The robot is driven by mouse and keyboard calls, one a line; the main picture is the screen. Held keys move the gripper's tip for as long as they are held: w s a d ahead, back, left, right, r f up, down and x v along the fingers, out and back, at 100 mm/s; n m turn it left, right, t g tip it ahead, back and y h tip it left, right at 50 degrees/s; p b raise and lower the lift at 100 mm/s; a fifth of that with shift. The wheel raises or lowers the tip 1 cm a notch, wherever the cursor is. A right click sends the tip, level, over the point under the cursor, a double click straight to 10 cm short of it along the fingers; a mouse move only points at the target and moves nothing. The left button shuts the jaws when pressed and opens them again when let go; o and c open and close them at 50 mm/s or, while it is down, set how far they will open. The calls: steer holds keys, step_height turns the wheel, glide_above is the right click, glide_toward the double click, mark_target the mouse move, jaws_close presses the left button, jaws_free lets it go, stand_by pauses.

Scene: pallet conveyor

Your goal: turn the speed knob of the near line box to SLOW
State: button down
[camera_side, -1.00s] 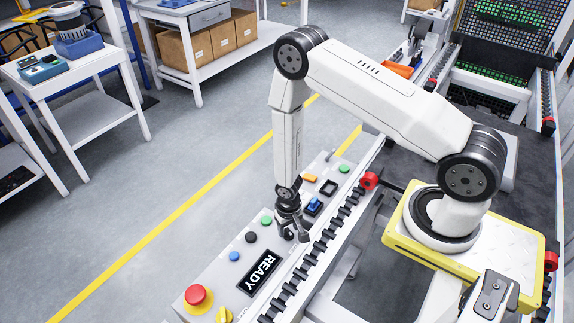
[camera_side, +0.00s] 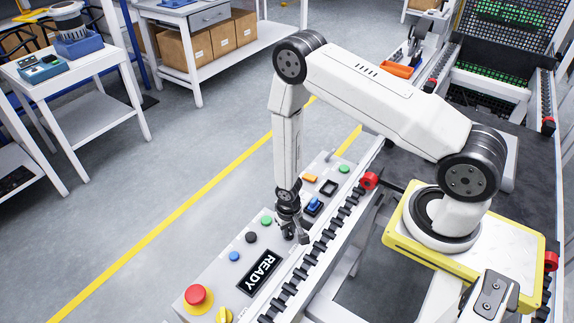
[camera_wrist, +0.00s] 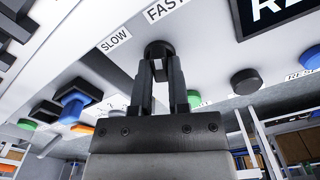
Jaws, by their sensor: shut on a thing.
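The near line box (camera_side: 219,268) is a long pale panel beside the conveyor. My gripper (camera_side: 296,236) points down over its middle. In the wrist view my gripper (camera_wrist: 159,66) is shut on the dark round speed knob (camera_wrist: 158,47), a finger on each side. A SLOW label (camera_wrist: 115,40) and a FAST label (camera_wrist: 166,8) sit on the panel near the knob. The knob's pointer mark cannot be made out. In the side view the gripper hides the knob.
A READY display (camera_side: 259,272), a red mushroom button (camera_side: 198,296), a yellow knob (camera_side: 224,315), a blue switch (camera_side: 314,205) and several coloured buttons share the panel. The conveyor's roller rail (camera_side: 318,248) runs close along its right side.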

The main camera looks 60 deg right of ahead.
steer(key=shift+n, duration=2.5)
steer(key=n, duration=0.5)
steer(key=c, duration=0.6)
jaws_free()
steer(key=shift+r, duration=0.15)
steer(key=shift+r, duration=3.75)
